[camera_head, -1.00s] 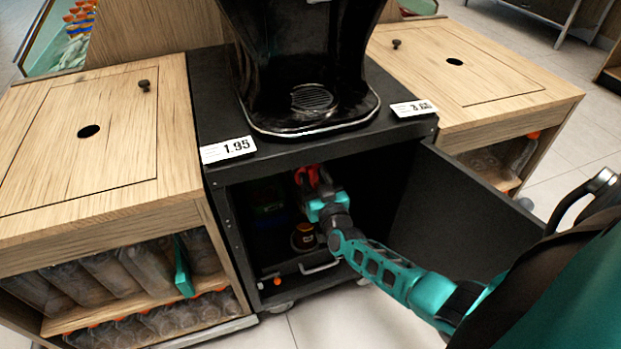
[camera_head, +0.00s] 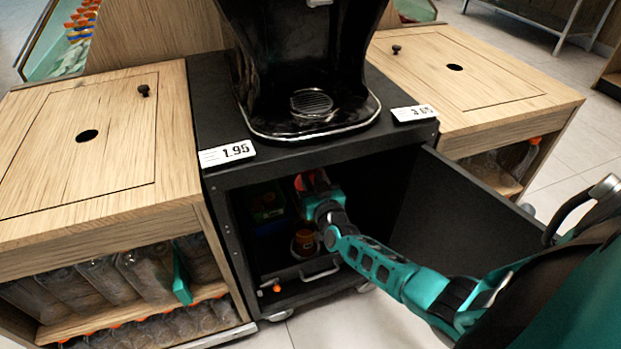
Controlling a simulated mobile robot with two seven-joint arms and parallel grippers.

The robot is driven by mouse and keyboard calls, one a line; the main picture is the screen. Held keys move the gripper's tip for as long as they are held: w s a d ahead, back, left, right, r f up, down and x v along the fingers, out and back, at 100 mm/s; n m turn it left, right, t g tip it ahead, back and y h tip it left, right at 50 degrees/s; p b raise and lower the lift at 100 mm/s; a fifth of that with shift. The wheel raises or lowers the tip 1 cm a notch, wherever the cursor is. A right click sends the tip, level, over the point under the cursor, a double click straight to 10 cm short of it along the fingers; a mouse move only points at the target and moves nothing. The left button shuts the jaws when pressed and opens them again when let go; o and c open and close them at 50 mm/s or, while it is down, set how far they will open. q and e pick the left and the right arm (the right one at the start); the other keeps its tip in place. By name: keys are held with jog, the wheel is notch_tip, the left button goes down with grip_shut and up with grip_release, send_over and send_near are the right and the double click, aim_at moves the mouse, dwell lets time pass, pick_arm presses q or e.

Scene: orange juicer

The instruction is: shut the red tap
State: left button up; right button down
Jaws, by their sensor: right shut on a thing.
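The red tap (camera_head: 309,181) shows as a small red part just under the top of the dark cabinet opening, beneath the black juicer (camera_head: 300,70). My right gripper (camera_head: 314,187), teal and black, reaches into the cabinet from the right and is shut on the red tap. The gripper's body and wrist hide part of the tap, so its exact angle is hard to tell. My left gripper is not in view.
The black cabinet door (camera_head: 465,215) stands open on the right, beside my arm. Inside are a jar (camera_head: 304,242), a green box (camera_head: 265,204) and a low drawer handle (camera_head: 320,271). Wooden bottle cabinets (camera_head: 120,215) stand either side.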

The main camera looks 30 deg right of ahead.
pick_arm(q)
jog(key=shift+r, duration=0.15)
pick_arm(e)
jog(key=shift+a+n, duration=0.1)
jog(key=shift+n, duration=0.2)
jog(key=shift+n+p, duration=0.55)
jog(key=shift+n, duration=0.05)
jog(key=shift+a+n+p, duration=0.2)
jog(key=shift+n+p, duration=0.15)
jog(key=shift+n, duration=0.45)
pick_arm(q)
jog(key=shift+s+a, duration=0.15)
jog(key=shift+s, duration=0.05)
pick_arm(e)
jog(key=n, duration=0.5)
jog(key=f+n, duration=0.1)
jog(key=n, duration=0.3)
jog(key=a+f+n, duration=0.1)
jog(key=n, duration=0.4)
jog(key=shift+w+a+n, duration=0.1)
jog(key=shift+w+n, duration=0.05)
jog(key=shift+n, duration=0.15)
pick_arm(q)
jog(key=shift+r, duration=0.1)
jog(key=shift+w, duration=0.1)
pick_arm(e)
jog(key=c, duration=1.1)
grip_release()
